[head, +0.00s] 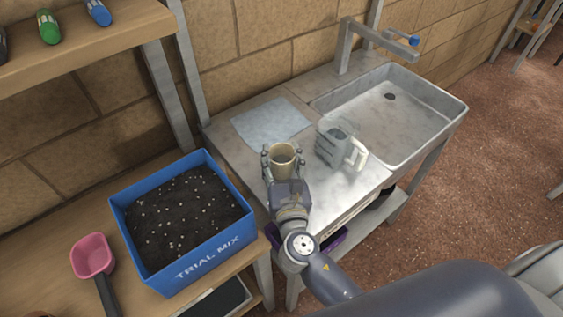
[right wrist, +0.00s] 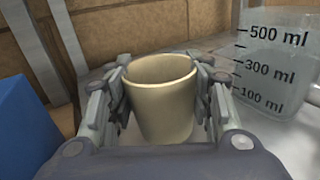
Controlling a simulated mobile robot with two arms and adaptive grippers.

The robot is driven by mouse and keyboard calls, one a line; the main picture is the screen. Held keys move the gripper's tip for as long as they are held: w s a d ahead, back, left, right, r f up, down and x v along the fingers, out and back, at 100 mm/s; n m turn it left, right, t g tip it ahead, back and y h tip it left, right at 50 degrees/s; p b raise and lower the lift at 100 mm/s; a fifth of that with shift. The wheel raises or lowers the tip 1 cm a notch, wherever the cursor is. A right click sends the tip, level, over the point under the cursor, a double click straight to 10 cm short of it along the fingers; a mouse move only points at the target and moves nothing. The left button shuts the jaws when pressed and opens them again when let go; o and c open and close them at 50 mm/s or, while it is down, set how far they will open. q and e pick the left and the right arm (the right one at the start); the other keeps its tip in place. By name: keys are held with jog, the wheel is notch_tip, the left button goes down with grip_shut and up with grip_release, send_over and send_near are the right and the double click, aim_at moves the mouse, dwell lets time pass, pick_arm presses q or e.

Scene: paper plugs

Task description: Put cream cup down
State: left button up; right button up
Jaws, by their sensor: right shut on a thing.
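The cream cup (head: 283,157) is upright at the left part of the sink counter, just in front of a pale blue sheet. My right gripper (head: 281,165) is shut on the cup, with one finger on each side. In the right wrist view the cup (right wrist: 161,100) sits upright between the fingers of the gripper (right wrist: 162,95), and its inside looks empty. Its base is partly hidden by my gripper, so I cannot tell whether it touches the counter. My left gripper is not in view.
A clear measuring jug (head: 337,143) stands right of the cup, close to my gripper. The pale blue sheet (head: 270,121) lies behind it. A sink (head: 440,110) is at right. A blue soil box (head: 190,255) and pink scoop (head: 92,256) are on the left bench.

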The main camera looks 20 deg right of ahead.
jog(key=shift+f, duration=0.5)
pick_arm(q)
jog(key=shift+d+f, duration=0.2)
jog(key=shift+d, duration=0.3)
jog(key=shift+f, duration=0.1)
pick_arm(e)
jog(key=shift+f, duration=0.1)
jog(key=o, duration=1.1)
jog(key=shift+c, duration=0.2)
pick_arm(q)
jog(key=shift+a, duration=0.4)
